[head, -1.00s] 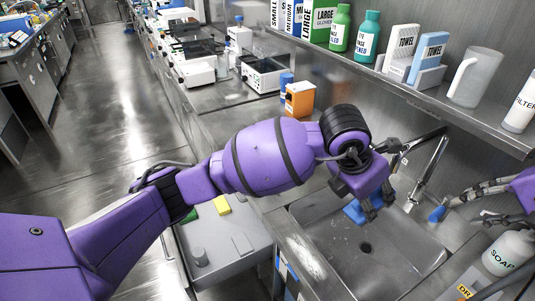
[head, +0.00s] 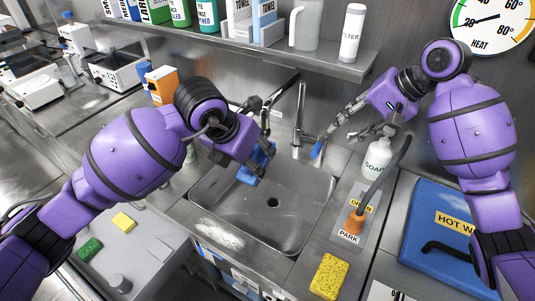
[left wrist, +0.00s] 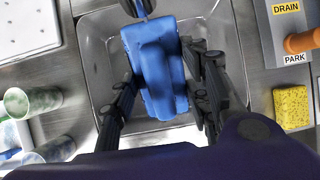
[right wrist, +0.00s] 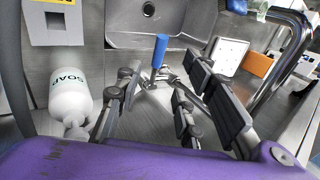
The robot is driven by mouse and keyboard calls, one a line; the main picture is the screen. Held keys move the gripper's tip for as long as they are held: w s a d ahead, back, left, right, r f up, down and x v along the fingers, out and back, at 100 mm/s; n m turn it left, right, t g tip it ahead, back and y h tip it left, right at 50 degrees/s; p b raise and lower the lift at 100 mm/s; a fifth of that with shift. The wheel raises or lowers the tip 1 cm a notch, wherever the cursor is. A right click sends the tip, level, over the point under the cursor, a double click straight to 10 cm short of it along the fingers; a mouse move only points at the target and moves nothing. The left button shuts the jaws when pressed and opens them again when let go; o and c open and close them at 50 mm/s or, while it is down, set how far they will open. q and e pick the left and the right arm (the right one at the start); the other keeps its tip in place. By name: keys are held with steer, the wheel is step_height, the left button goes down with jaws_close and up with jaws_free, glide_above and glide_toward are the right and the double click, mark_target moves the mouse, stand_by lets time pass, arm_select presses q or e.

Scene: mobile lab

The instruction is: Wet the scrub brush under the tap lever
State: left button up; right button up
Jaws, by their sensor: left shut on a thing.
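My left gripper (head: 254,158) is shut on the blue scrub brush (head: 249,174) and holds it above the sink (head: 233,205). In the left wrist view the brush (left wrist: 158,70) lies between the two fingers, over the basin. The tap (head: 299,120) stands at the sink's back edge, right of the brush. The blue tap lever (head: 317,150) is on its right side. My right gripper (head: 335,126) is open, close to the lever. In the right wrist view the lever (right wrist: 160,50) shows beyond and between the open fingers, with nothing held.
A soap bottle (head: 377,158) stands right of the sink, below my right gripper. A shelf (head: 345,65) with bottles and boxes runs above the sink.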

mark_target(319, 144)
steer(key=shift+c, duration=0.5)
steer(key=c, duration=0.6)
steer(key=shift+s+d+f, duration=0.1)
steer(key=shift+f, duration=0.05)
jaws_close()
steer(key=s+d+f+m+t+y, duration=0.15)
steer(key=d+f+m, duration=0.25)
steer(key=m, duration=0.4)
steer(key=s+d+f+m+y, duration=0.25)
steer(key=d+m, duration=0.25)
steer(key=m, duration=0.4)
steer(key=shift+h, duration=0.3)
steer(key=x, duration=1)
steer(key=shift+s+f, duration=0.1)
steer(key=shift+f, duration=0.05)
steer(key=shift+w+a+r, duration=0.2)
steer(key=shift+w+a, duration=0.25)
steer(key=shift+a, duration=0.35)
steer(key=shift+w+a+r, duration=0.2)
steer(key=shift+w+a, duration=0.3)
steer(key=shift+a, duration=0.3)
